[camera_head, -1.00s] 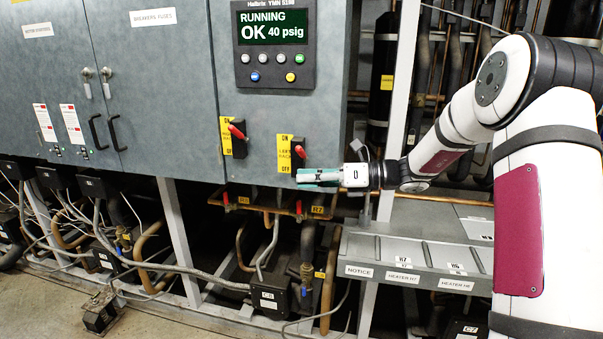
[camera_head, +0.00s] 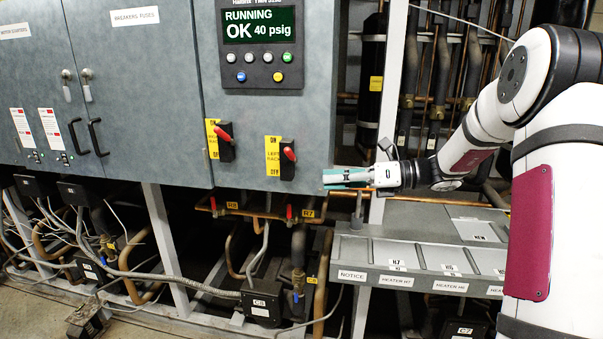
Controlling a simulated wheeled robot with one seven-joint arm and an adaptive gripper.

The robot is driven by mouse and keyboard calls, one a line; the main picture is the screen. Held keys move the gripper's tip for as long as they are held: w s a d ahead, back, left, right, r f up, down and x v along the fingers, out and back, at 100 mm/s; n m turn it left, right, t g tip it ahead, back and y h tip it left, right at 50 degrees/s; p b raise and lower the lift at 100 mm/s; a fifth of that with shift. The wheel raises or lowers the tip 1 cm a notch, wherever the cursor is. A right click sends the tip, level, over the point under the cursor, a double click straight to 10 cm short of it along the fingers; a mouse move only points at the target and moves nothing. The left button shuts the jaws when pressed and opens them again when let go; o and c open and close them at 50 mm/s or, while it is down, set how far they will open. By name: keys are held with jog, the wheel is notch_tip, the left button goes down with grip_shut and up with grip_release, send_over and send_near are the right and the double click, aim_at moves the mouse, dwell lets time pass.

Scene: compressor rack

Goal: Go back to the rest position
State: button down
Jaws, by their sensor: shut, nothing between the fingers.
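My gripper (camera_head: 345,178) is shut and empty, with teal fingers pointing left. It hangs in front of the right edge of the grey cabinet, apart from the red-handled left rack switch (camera_head: 287,160). That switch sits on a yellow plate, and its handle points up toward ON. A second red-handled switch (camera_head: 223,142) is further left, its handle tilted. My white arm comes in from the right side, bent at the elbow.
The control panel (camera_head: 260,44) reads "RUNNING OK 40 psig". Below and right of my gripper is a grey heater tray (camera_head: 405,250) with labels. Copper pipes and red-handled valves (camera_head: 290,214) run under the cabinet. A grey upright post (camera_head: 394,80) stands behind my gripper.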

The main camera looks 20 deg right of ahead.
jog(key=s+a+r+n+g+h, duration=0.1)
jog(key=s+a+n+g+h, duration=0.45)
jog(key=s+a+n, duration=0.75)
jog(key=s+d+n+t+h, duration=0.2)
jog(key=s+n+h, duration=0.2)
jog(key=s+n, duration=0.4)
jog(key=s+d+n+t+h, duration=0.2)
jog(key=s+n+h, duration=0.3)
jog(key=s+n, duration=0.3)
jog(key=shift+s+d+r, duration=0.35)
jog(key=shift+s+d, duration=0.25)
jog(key=shift+s, duration=0.15)
jog(key=shift+a+h, duration=0.1)
jog(key=shift+h, duration=0.15)
